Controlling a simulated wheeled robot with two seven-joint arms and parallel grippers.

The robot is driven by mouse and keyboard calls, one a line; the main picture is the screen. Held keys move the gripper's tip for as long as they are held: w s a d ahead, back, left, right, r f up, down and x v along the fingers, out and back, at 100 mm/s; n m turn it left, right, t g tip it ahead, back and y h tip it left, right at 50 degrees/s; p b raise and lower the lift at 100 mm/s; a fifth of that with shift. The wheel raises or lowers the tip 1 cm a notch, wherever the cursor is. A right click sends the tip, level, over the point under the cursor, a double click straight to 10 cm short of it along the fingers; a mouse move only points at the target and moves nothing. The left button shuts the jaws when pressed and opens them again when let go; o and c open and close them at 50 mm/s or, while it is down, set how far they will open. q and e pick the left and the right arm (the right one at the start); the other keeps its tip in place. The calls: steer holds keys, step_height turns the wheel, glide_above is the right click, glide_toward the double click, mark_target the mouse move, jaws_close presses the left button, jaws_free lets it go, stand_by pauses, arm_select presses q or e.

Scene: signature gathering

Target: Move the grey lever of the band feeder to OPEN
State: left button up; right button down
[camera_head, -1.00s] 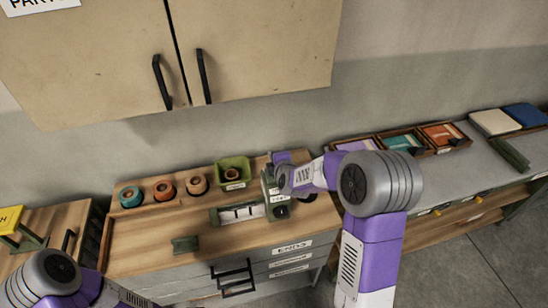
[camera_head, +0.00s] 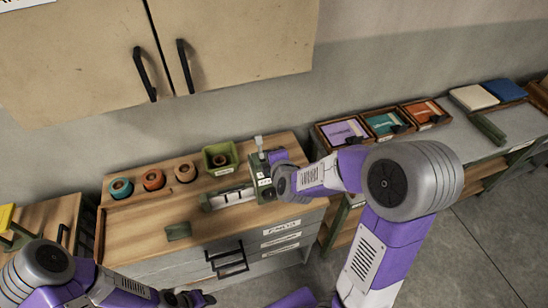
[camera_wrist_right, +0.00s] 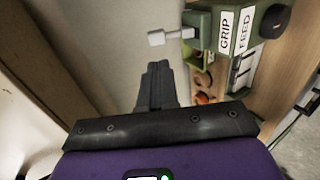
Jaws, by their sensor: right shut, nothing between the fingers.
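The green band feeder (camera_head: 261,182) stands at the right end of the wooden bench top. Its light grey lever (camera_head: 258,143) sticks up from its top. In the right wrist view the lever (camera_wrist_right: 170,36) juts out from the feeder (camera_wrist_right: 200,45), beside labels reading GRIP and FEED. My right gripper (camera_wrist_right: 157,75) is shut and empty, apart from the lever in that picture. In the head view its purple body (camera_head: 278,156) is just right of the feeder, and its fingertips are hard to make out. My left gripper (camera_head: 197,298) is low at the bottom edge, its jaws unclear.
Tape rolls, teal (camera_head: 120,188), orange (camera_head: 153,180) and tan (camera_head: 185,172), stand left of a green bin (camera_head: 220,158). A small green block (camera_head: 178,231) lies at the bench front. Card trays (camera_head: 345,133) stand on the right counter. Cabinets (camera_head: 225,45) hang above.

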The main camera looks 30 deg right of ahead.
steer(key=v, duration=0.3)
steer(key=shift+f, duration=0.1)
stand_by(0.4)
steer(key=s+a+f+m+g+y+b, duration=0.1)
steer(key=s+a+f+m+g+b, duration=0.15)
steer(key=f, duration=0.65)
steer(key=s+a+f+m+g+y+b, duration=0.1)
steer(key=s+a+f+m+b, duration=0.15)
steer(key=f, duration=0.65)
steer(key=s+a+f+m+g+y+b, duration=0.15)
steer(key=f+m, duration=0.25)
steer(key=f, duration=0.5)
steer(key=s+a+f+m+g+y+b, duration=0.1)
steer(key=s+a+f+m+g+b, duration=0.2)
steer(key=f, duration=0.5)
steer(key=s+a+f+m+g+y+b, duration=0.1)
steer(key=s+a+f+m+g+b, duration=0.2)
steer(key=s+a+f+m, duration=0.2)
steer(key=s+f+m, duration=0.2)
steer(key=s+f, duration=0.2)
steer(key=s, duration=0.1)
steer(key=shift+a+g, duration=0.15)
steer(key=shift+g, duration=0.15)
